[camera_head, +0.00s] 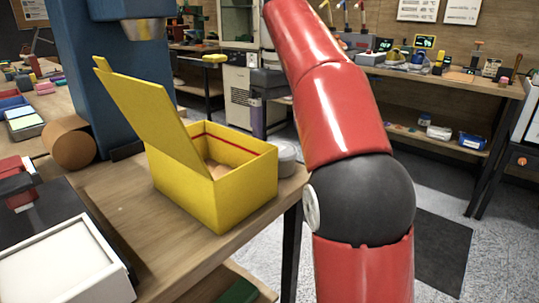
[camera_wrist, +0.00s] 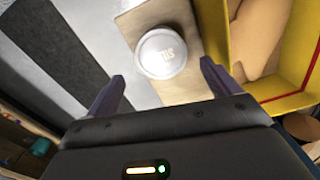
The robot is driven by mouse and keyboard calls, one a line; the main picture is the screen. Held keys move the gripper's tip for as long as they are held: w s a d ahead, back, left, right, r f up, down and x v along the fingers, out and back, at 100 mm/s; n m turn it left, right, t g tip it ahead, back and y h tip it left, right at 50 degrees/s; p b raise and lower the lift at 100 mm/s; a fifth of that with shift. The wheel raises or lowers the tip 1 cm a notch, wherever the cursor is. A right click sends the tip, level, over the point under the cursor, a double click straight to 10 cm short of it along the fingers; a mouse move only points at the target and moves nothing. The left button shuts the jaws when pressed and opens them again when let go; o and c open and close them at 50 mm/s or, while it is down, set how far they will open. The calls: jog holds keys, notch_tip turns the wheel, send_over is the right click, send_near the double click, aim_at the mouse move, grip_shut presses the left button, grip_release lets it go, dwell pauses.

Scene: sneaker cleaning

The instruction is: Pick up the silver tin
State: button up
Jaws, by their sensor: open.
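The silver tin (camera_head: 284,158) sits on the wooden table near its right edge, beside the yellow box (camera_head: 218,185). In the wrist view the tin (camera_wrist: 161,53) is a round pale lid with faint lettering, seen from above. My gripper (camera_wrist: 160,78) is open, with its two dark purple fingers apart; the tin shows between and beyond them, with nothing held. The yellow box (camera_wrist: 268,50) also shows at the right of the wrist view, close to the right finger.
The yellow box has its lid raised and brown contents inside. A brown cylinder (camera_head: 69,142) and a blue machine column (camera_head: 110,70) stand behind it. A white tray (camera_head: 62,270) lies at the front left. Open floor lies right of the table edge.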

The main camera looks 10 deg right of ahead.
jog(key=shift+s+f+b, duration=0.2)
jog(key=shift+f+b, duration=0.3)
jog(key=shift+f, duration=1.3)
jog(key=shift+s+f+b, duration=0.2)
jog(key=shift+f+b, duration=0.25)
jog(key=shift+f, duration=1.3)
jog(key=c, duration=0.9)
